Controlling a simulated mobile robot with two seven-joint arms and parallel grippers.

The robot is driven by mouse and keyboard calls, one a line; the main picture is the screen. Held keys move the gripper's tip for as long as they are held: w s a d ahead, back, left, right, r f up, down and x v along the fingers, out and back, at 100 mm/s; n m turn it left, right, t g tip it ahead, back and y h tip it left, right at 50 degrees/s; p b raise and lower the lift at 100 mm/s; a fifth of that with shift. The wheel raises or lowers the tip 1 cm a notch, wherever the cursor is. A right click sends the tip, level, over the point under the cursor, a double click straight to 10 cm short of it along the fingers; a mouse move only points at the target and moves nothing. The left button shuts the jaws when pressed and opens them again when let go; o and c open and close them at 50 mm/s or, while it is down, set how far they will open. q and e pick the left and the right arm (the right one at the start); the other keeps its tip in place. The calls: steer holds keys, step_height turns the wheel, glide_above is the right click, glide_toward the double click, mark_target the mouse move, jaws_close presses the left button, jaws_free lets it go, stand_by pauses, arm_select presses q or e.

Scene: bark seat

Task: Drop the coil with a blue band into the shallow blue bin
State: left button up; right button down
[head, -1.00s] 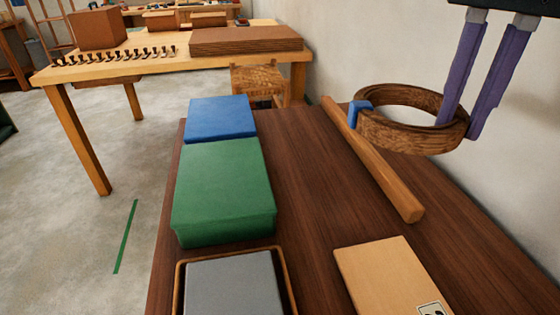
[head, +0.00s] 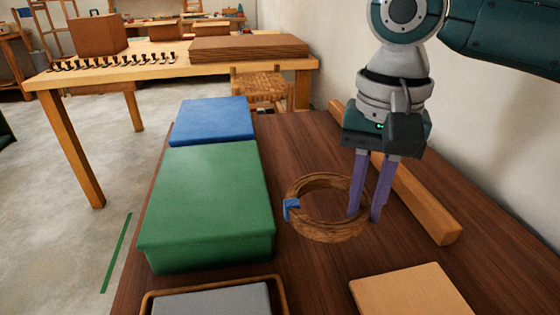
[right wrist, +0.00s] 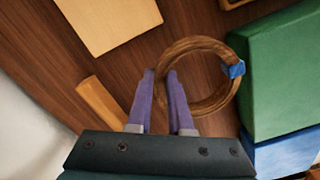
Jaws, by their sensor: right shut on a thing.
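The coil (head: 325,231) is a brown wooden-looking ring with a blue band (head: 291,209) on its left side. My right gripper (head: 365,214) points down and is shut on the coil's right side, one finger inside the ring and one outside. The right wrist view also shows the coil (right wrist: 197,46) between the fingertips. It appears to be above the dark table; the gap is hard to judge. The blue bin (head: 213,120) stands at the table's far left, beyond the green box. Its top looks flat and closed. My left gripper is not in view.
A green box (head: 205,190) stands left of the coil, in front of the blue bin. A wooden bar (head: 420,200) lies to the right. A tan board (head: 415,290) and a grey-topped tray (head: 210,302) are in front. Bare tabletop (head: 290,140) lies beyond the coil.

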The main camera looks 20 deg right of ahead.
mark_target(353, 250)
steer(key=shift+f+b, duration=0.65)
steer(key=shift+f, duration=2.3)
steer(key=shift+f, duration=0.15)
steer(key=c, duration=0.8)
jaws_free()
steer(key=shift+w, duration=0.1)
steer(key=shift+c, duration=0.2)
